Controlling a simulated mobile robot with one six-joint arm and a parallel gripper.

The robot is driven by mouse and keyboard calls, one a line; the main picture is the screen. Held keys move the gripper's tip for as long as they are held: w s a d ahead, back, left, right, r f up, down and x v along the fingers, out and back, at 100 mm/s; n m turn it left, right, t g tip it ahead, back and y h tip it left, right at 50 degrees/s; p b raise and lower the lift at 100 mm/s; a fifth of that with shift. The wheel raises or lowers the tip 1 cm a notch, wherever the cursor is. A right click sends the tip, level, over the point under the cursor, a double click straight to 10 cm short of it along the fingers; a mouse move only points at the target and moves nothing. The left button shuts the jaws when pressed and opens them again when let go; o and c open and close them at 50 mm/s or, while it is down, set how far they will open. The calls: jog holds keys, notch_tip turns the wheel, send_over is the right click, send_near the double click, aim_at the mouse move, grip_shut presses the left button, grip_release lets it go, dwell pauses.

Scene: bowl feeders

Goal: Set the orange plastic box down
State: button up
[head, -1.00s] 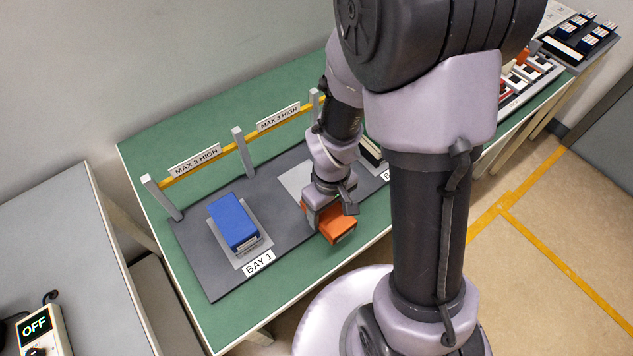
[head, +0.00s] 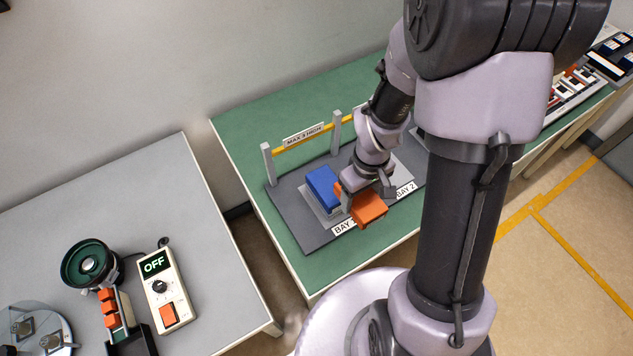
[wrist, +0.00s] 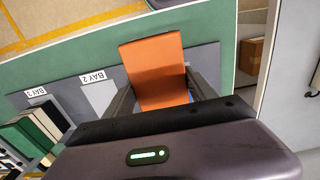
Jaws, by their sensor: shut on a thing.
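The orange plastic box (head: 368,207) is held in my gripper (head: 364,197), which is shut on it. In the head view the box is in front of and to the right of the blue box (head: 322,186), near the front edge of the grey mat. In the wrist view the orange box (wrist: 155,68) lies between the two dark fingers, with a sliver of blue below it. The blue box lies on the light grey pad of bay 1. My gripper hides part of the blue box. I cannot tell how high the orange box is.
The grey mat (head: 290,222) lies on a green table (head: 245,135), with posts and a yellow height bar behind. The BAY 2 label (head: 405,190) is right of my gripper. A grey table (head: 130,190) at left bears a bowl feeder (head: 88,263) and a controller (head: 163,285) reading OFF.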

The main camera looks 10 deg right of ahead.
send_over(328, 185)
jog(key=shift+s+d+f+b, duration=0.15)
jog(key=shift+s+f+b, duration=0.15)
jog(key=shift+f, duration=0.3)
jog(key=shift+w+f, duration=0.15)
jog(key=shift+w, duration=0.2)
jog(key=shift+f+b, duration=0.8)
jog(key=shift+f, duration=0.9)
jog(key=o, duration=1.7)
jog(key=shift+c, duration=0.2)
